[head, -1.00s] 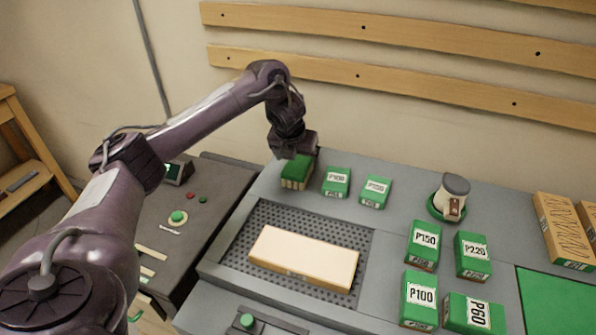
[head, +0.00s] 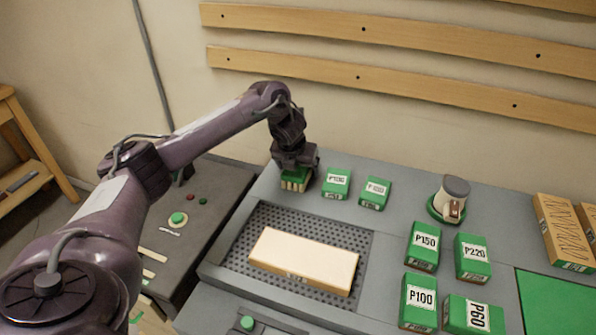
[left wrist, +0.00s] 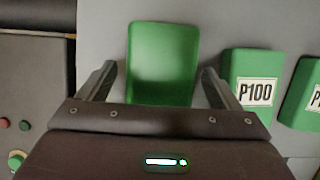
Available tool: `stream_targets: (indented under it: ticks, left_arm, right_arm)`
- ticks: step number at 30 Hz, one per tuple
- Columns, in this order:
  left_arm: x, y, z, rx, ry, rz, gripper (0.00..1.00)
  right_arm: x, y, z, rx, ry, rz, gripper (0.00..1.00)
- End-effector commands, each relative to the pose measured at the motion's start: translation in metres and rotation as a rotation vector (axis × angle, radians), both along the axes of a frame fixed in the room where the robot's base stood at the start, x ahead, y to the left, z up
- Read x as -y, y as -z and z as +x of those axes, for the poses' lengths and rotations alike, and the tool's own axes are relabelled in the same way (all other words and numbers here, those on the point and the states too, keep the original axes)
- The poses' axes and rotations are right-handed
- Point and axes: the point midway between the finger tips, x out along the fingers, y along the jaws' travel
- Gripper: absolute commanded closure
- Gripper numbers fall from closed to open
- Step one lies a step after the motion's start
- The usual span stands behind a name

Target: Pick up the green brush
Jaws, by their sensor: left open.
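The green brush (head: 295,182) stands at the back left of the grey bench, with a green top and pale bristles below. My left gripper (head: 296,166) is right above it and hides part of its top. In the left wrist view the brush's green top (left wrist: 162,62) lies between the two open fingers of the left gripper (left wrist: 158,85). A gap shows on each side of the brush, so the fingers are not closed on it. My right gripper is not in view.
A pale wooden block (head: 303,262) lies on the perforated plate (head: 240,258) in front. The wall is behind.

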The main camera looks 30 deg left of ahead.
Motion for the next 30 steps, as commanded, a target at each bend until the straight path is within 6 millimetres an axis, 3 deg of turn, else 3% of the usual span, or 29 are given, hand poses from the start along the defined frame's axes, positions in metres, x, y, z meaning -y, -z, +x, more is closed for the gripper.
stream_targets:
  ticks: [9, 21, 30]
  left_arm:
    - [0.0002, 0.0011, 0.0000, 0.000, 0.000, 0.000, 0.15]
    - [0.0002, 0.0010, 0.0000, 0.000, 0.000, 0.000, 0.66]
    - [0.0002, -0.0019, 0.0005, 0.002, 0.000, 0.000, 0.66]
  right_arm:
    - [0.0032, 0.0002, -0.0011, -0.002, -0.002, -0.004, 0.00]
    - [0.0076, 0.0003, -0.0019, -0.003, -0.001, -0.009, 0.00]
    - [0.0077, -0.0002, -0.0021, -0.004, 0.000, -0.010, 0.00]
